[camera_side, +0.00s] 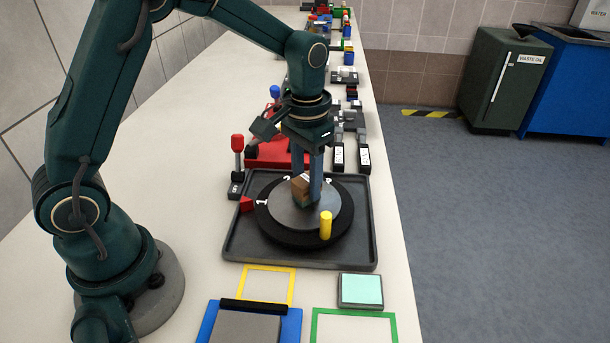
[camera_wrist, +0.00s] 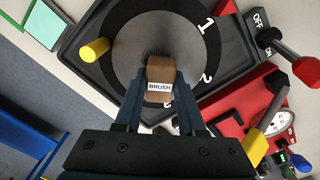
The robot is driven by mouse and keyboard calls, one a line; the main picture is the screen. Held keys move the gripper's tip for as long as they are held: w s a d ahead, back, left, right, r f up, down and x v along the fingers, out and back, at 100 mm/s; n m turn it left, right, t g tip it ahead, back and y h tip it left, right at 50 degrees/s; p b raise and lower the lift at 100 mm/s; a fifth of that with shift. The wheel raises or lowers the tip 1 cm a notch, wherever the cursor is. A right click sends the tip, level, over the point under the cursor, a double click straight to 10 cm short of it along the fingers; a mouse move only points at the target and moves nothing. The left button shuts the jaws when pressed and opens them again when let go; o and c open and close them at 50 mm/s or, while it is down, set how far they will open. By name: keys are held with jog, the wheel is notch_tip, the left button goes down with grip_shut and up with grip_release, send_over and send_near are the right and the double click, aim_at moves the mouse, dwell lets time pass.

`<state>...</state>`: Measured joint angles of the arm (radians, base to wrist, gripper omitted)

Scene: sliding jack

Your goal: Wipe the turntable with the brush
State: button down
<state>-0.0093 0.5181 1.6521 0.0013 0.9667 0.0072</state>
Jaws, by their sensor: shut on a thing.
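The brush (camera_side: 300,186) is a brown block with a white BRUSH label; it also shows in the wrist view (camera_wrist: 159,73). My gripper (camera_side: 312,190) is shut on it, with a blue-grey finger on either side. The turntable (camera_side: 290,214) has a grey disc inside a dark ring with white numbers, and a yellow peg (camera_side: 326,225) stands on it near the front. In the wrist view the turntable (camera_wrist: 140,38) lies under the brush. The brush is over the disc, at or close to its surface; its underside is hidden, so I cannot tell if it touches.
The turntable sits in a dark tray (camera_side: 246,253) with a red wedge (camera_side: 246,204) at its left. A red-knobbed ON/OFF lever (camera_side: 237,160) and a red device (camera_side: 268,153) stand behind. Yellow (camera_side: 267,267) and green (camera_side: 394,321) outlines and a teal-topped pad (camera_side: 360,290) lie in front.

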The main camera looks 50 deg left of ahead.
jog(key=s+d, duration=0.2)
jog(key=s, duration=0.1)
jog(key=shift+d, duration=0.4)
jog(key=shift+w+a, duration=2.35)
jog(key=shift+w, duration=0.05)
jog(key=shift+w+a+r, duration=0.15)
jog(key=shift+w, duration=0.05)
notch_tip(320, 180, up, 8)
jog(key=shift+s, duration=0.1)
